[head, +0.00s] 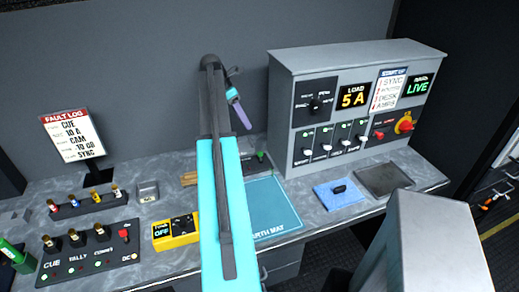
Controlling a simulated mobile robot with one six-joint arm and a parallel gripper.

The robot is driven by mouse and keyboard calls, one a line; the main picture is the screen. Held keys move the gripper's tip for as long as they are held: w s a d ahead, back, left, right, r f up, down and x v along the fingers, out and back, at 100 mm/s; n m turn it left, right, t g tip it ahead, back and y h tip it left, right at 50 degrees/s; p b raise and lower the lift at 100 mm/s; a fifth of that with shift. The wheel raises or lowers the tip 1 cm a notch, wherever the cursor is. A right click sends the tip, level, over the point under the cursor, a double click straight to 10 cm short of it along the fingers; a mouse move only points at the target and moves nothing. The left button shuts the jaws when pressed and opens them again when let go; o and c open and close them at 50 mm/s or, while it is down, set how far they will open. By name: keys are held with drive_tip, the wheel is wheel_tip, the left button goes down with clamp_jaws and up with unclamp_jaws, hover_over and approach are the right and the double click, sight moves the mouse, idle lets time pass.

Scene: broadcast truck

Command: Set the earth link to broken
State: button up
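No part is clearly labelled as the earth link. A small dark panel (262,168) with a green-lit part lies behind the earth mat, partly hidden by my arm. The flat teal earth mat (275,205) lies on the bench, its left side and part of its lettering covered by my arm. My gripper (235,100) is above the back of the bench, right of my arm's far end, and apart from the panel. A thin purple and light-blue piece shows there; I cannot tell whether it is a finger or something held.
A grey cabinet (330,75) with switches, load display and red knob stands at the back right. A yellow meter (175,231), cue panel (90,250) and fault log (73,135) are left.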

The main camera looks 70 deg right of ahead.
sight(260, 156)
drive_tip(key=shift+p+x, duration=1.85)
drive_tip(key=shift+x, duration=5)
clamp_jaws()
